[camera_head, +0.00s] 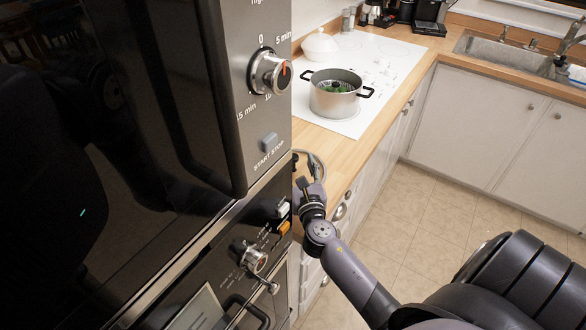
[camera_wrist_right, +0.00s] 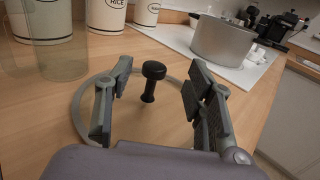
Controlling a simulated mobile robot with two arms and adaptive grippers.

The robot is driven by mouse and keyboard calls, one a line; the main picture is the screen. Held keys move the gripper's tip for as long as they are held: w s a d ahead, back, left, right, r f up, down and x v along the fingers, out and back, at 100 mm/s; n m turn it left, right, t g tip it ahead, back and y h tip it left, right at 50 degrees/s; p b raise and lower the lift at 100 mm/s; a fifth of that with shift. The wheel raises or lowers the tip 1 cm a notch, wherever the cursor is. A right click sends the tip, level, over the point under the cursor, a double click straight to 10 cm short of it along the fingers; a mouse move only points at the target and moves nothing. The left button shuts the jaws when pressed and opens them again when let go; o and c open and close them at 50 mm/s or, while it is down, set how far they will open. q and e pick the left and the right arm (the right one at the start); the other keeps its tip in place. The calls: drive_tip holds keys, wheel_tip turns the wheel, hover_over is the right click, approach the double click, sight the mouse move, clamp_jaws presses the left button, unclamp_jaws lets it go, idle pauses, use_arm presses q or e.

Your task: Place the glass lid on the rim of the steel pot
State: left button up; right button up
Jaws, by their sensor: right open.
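The steel pot (camera_head: 333,102) stands on the white cooktop, uncovered, with black side handles and something green inside. Its wall also shows at the top of the right wrist view (camera_wrist_right: 222,40). The glass lid (camera_wrist_right: 82,92) lies on the wooden counter, a clear disc with a grey rim and an upright black knob (camera_wrist_right: 152,75). My right gripper (camera_head: 310,178) is low over the lid, largely hiding it in the head view. In the wrist view its open fingers (camera_wrist_right: 158,82) stand on either side of the knob without visible contact. My left gripper is not in view.
A dark wall oven (camera_head: 180,110) fills the left of the head view, close beside my right gripper. White canisters (camera_wrist_right: 106,14) and a clear container (camera_wrist_right: 35,40) stand behind the lid. A white lidded dish (camera_head: 320,46) sits behind the pot. Counter between lid and pot looks clear.

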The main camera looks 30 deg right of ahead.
sight(294, 159)
drive_tip(key=shift+w+d, duration=0.1)
drive_tip(key=shift+w, duration=0.25)
drive_tip(key=x, duration=0.4)
drive_tip(key=shift+w+f, duration=0.15)
drive_tip(key=shift+f, duration=0.25)
drive_tip(key=shift+w, duration=0.3)
drive_tip(key=shift+s, duration=0.1)
drive_tip(key=shift+c, duration=1.6)
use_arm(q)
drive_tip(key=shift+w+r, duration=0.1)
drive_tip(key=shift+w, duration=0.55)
use_arm(e)
clamp_jaws()
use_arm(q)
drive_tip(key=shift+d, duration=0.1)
